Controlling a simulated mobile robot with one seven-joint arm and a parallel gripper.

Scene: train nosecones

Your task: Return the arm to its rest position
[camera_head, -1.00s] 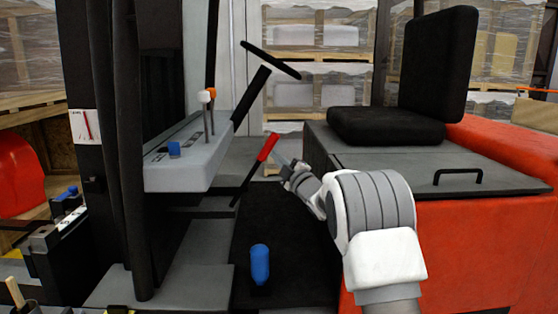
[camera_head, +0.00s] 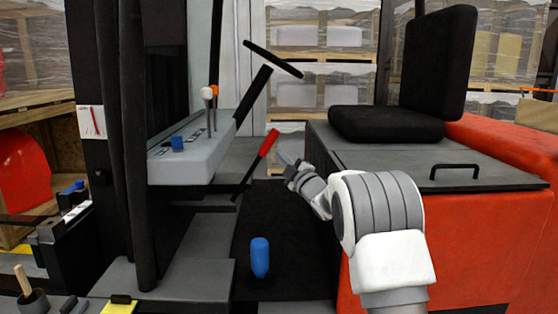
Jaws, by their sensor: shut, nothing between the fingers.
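My arm reaches in from the bottom right. It is white and grey, and bent over the edge of the red vehicle body. My gripper (camera_head: 285,160) is at its far end, small in the picture, above the dark cab floor. It is shut with nothing visible in it. Its tips are close to the red-handled lever (camera_head: 268,144) in the picture. I cannot tell whether they touch.
A black seat (camera_head: 390,124) is at the right on the red vehicle body (camera_head: 465,235). A grey console (camera_head: 190,155) with levers stands left, below a black steering wheel (camera_head: 272,59). A blue cylinder (camera_head: 259,257) stands on the floor. A dark mast (camera_head: 115,150) rises at the left.

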